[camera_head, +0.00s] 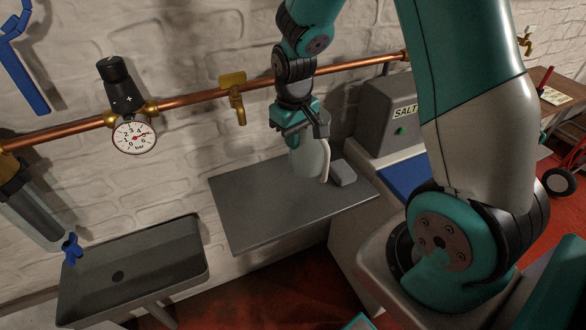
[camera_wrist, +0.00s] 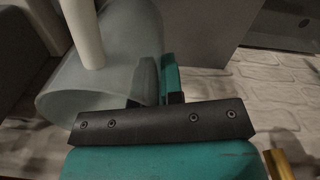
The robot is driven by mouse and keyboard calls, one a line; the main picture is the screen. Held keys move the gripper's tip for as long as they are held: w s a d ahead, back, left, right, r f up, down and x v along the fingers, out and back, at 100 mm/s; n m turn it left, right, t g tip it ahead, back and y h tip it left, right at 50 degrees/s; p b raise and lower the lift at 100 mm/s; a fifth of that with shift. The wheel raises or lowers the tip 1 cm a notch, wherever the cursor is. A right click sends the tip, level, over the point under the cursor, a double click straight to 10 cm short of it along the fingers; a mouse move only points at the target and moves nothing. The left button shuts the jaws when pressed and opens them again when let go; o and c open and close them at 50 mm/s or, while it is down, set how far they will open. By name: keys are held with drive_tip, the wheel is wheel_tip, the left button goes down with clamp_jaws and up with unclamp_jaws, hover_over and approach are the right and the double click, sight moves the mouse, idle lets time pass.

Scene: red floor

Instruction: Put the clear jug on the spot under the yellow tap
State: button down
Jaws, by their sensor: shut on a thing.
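The clear jug (camera_head: 307,162) is a pale, translucent vessel with a light handle (camera_head: 326,160) on its right side. My gripper (camera_head: 306,137) is shut on the jug near its top, over the right part of the grey shelf (camera_head: 245,212). I cannot tell whether the jug's base touches the shelf. In the wrist view the jug (camera_wrist: 110,85) fills the upper left, with its whitish handle (camera_wrist: 84,35) in front. The yellow tap (camera_head: 236,97) hangs from the copper pipe, left of my gripper. No marked spot shows on the shelf below it.
A small grey block (camera_head: 342,173) lies on the shelf right of the jug. A grey salt box (camera_head: 388,115) stands further right. A dark sink (camera_head: 135,265) is at lower left, below a pressure gauge (camera_head: 134,136). The shelf's left part is clear.

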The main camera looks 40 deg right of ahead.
sight(294, 168)
wheel_tip(294, 168, down, 9)
drive_tip(key=shift+f, duration=0.1)
idle(0.3)
drive_tip(key=shift+f+b, duration=0.2)
drive_tip(key=shift+b, duration=0.1)
drive_tip(key=c, duration=1.3)
unclamp_jaws()
drive_tip(key=shift+o, duration=0.2)
drive_tip(key=shift+r, duration=0.15)
